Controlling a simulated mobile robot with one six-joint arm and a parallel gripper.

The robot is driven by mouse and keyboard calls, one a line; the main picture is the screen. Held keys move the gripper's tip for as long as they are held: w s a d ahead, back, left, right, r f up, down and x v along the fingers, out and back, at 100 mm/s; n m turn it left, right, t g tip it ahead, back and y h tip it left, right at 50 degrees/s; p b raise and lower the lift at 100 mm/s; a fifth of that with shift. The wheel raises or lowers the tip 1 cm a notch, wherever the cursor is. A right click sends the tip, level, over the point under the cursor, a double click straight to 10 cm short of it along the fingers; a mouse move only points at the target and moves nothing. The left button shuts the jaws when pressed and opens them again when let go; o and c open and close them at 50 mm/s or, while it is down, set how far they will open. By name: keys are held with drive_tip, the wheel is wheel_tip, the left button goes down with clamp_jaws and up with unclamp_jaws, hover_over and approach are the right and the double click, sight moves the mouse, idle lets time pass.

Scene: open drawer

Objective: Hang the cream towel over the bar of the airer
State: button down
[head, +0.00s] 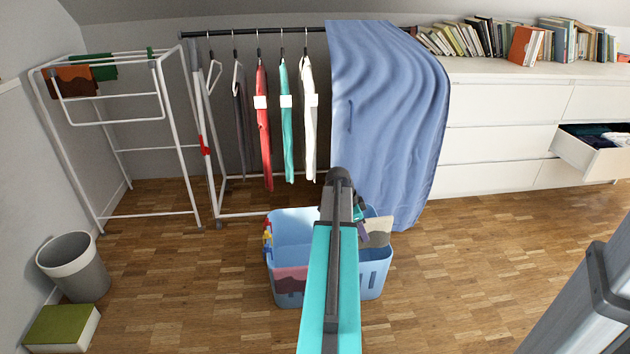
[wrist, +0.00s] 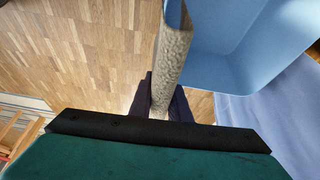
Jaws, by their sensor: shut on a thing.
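The cream towel (head: 379,229) is at the right side of the blue laundry basket (head: 372,282) in the head view, by its rim. In the wrist view the cream towel (wrist: 174,50) stands between the dark fingers of my gripper (wrist: 164,98), beside the basket (wrist: 225,65). My gripper is shut on the towel; my arm hides much of the gripper in the head view. The white airer (head: 165,91) stands at the far left. A brown cloth (head: 73,81) and a green cloth (head: 101,67) hang on its upper bars.
A clothes rail (head: 292,31) with several hung garments and a blue sheet (head: 385,110) stands behind the basket. A grey bin (head: 75,265) and a green-topped box (head: 62,327) are at the lower left. A drawer (head: 592,152) is open at right. Floor between airer and basket is clear.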

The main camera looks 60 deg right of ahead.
drive_tip(key=w+a+r+n+t+p, duration=0.2)
drive_tip(key=w+a+r+n+p, duration=0.2)
drive_tip(key=w+a+r+p, duration=0.6)
drive_tip(key=w+a+r+n+t+h+p, duration=0.1)
drive_tip(key=w+a+r+n+p, duration=0.5)
drive_tip(key=w+r, duration=0.65)
drive_tip(key=w+a+r+n+t+p, duration=0.25)
drive_tip(key=w+a+r+p, duration=0.6)
drive_tip(key=r, duration=0.45)
drive_tip(key=w+a+r+n+y+p, duration=0.1)
drive_tip(key=w+a+r+n+p, duration=0.2)
drive_tip(key=a+r, duration=0.8)
drive_tip(key=w+a+r+n+t+y+p, duration=0.1)
drive_tip(key=w+a+r+n+p, duration=0.3)
drive_tip(key=a+r+n+p, duration=0.3)
drive_tip(key=w+a+r+n+t+y+p, duration=0.1)
drive_tip(key=w+a+r+n+p, duration=0.3)
drive_tip(key=a+r+p, duration=0.9)
drive_tip(key=a+r+n+y, duration=0.1)
drive_tip(key=a+r, duration=0.3)
drive_tip(key=a, duration=0.5)
drive_tip(key=shift+a+r, duration=0.2)
drive_tip(key=shift+r, duration=0.05)
drive_tip(key=shift+w+d+t, duration=0.1)
drive_tip(key=shift+d+t, duration=0.05)
drive_tip(key=shift+t, duration=0.1)
